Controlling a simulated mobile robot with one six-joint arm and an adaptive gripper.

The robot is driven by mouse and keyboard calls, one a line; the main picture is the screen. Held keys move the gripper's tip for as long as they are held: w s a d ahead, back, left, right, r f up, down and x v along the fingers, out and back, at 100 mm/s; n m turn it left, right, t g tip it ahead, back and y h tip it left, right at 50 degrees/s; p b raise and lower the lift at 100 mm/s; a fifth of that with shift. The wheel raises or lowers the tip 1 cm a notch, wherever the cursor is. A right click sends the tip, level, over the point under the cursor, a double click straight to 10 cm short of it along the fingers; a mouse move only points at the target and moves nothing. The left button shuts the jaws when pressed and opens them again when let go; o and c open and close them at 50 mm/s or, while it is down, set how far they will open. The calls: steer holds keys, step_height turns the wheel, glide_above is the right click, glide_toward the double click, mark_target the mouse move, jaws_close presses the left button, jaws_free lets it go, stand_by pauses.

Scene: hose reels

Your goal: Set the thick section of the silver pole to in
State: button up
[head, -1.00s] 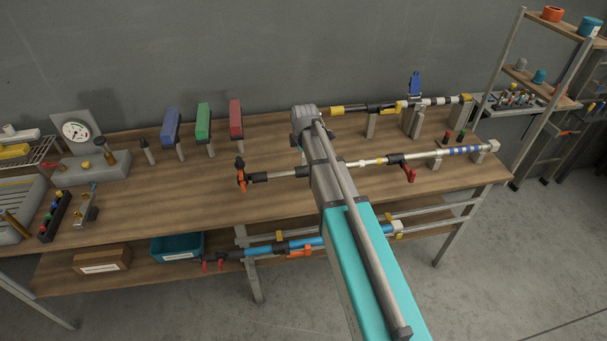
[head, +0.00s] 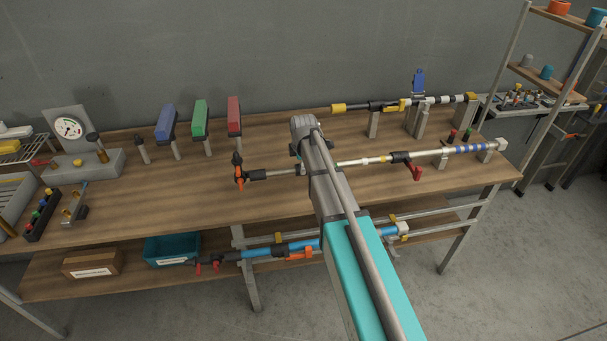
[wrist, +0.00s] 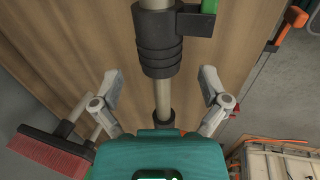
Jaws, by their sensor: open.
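The silver pole (head: 350,162) lies across the front of the workbench, with an orange fitting (head: 239,178) at its left end and a black collar with a red lever (head: 400,157) farther right. In the wrist view, its thicker section (wrist: 155,5) enters a black ribbed collar (wrist: 158,48) with a green lever (wrist: 209,6). A thinner section (wrist: 163,95) comes out toward me. My gripper (wrist: 160,86) is open, with one finger on each side of the thin section and no visible contact. In the head view my arm hides the gripper and part of the pole.
Another pole (head: 360,107) rests on supports behind. A lower shelf holds a teal bin (head: 172,250) and a blue pole (head: 300,245). Bare bench top (head: 150,210) lies front left.

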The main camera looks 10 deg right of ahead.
steer(key=shift+b+x, duration=1.65)
steer(key=shift+x, duration=0.35)
steer(key=shift+c, duration=0.2)
